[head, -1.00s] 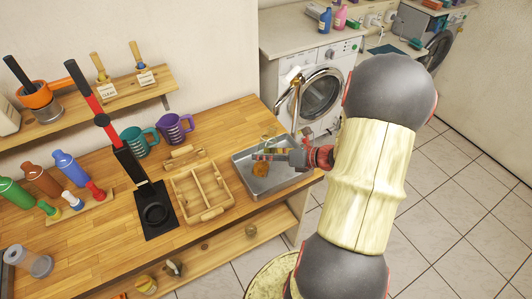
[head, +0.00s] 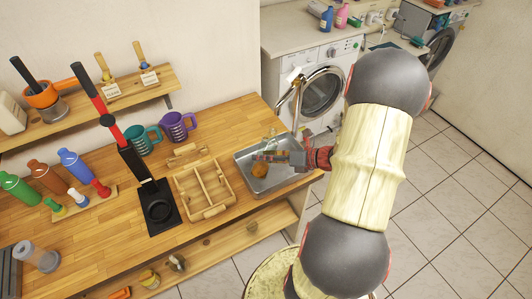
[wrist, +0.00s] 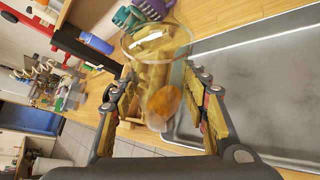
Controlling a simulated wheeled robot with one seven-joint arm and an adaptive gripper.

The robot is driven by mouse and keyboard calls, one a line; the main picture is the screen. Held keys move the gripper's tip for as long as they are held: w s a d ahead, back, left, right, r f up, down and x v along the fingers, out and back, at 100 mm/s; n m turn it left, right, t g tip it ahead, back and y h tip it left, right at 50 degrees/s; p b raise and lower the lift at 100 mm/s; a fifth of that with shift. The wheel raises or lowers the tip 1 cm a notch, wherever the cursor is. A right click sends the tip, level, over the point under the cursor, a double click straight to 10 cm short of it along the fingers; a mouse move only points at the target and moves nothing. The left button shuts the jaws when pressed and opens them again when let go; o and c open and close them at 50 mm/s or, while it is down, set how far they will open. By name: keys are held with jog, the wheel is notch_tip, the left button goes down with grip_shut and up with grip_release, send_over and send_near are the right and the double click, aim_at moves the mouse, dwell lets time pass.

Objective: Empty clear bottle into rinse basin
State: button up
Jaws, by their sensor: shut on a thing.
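In the wrist view, the clear bottle (wrist: 152,62) is see-through, with a wide round rim, and lies between my fingers. My gripper (head: 264,156) is shut on it, over the grey metal rinse basin (head: 288,184) at the right end of the bench. The gripper also shows in the wrist view (wrist: 160,104). An orange-brown patch (head: 259,171) shows at the basin in the head view, and orange shows through the bottle in the wrist view. I cannot tell whether it is inside the bottle or beneath it. The bottle is hard to make out in the head view.
A wooden divided tray (head: 203,188) stands just left of the basin. A black stand with a red lever (head: 157,207), a teal mug (head: 142,140) and a purple mug (head: 178,127) are farther left. A curved tap (head: 297,97) rises behind the basin.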

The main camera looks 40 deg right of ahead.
aim_at(261, 169)
jog(key=shift+s+a+m+p, duration=0.1)
jog(key=shift+a+m+p, duration=0.2)
jog(key=shift+p, duration=0.15)
jog(key=shift+a+f+y+p, duration=0.15)
jog(key=shift+y+p, duration=0.15)
jog(key=shift+p, duration=0.2)
jog(key=shift+s+a+f+m+y+p, duration=0.3)
jog(key=shift+a+m+y+p, duration=0.25)
jog(key=shift+m+p, duration=0.4)
jog(key=shift+f+p, duration=0.15)
jog(key=shift+p, duration=0.15)
jog(key=shift+s+a+f+m+y+p, duration=0.1)
jog(key=shift+a+f+m+y+p, duration=0.2)
jog(key=shift+f+m, duration=0.15)
jog(key=shift+a+f+m+y+p, duration=0.15)
jog(key=shift+f+m+y+p, duration=0.15)
jog(key=shift+f, duration=0.1)
jog(key=shift+a+f+m+y+p, duration=0.25)
jog(key=shift+f+m+y+p, duration=0.35)
jog(key=shift+m, duration=0.2)
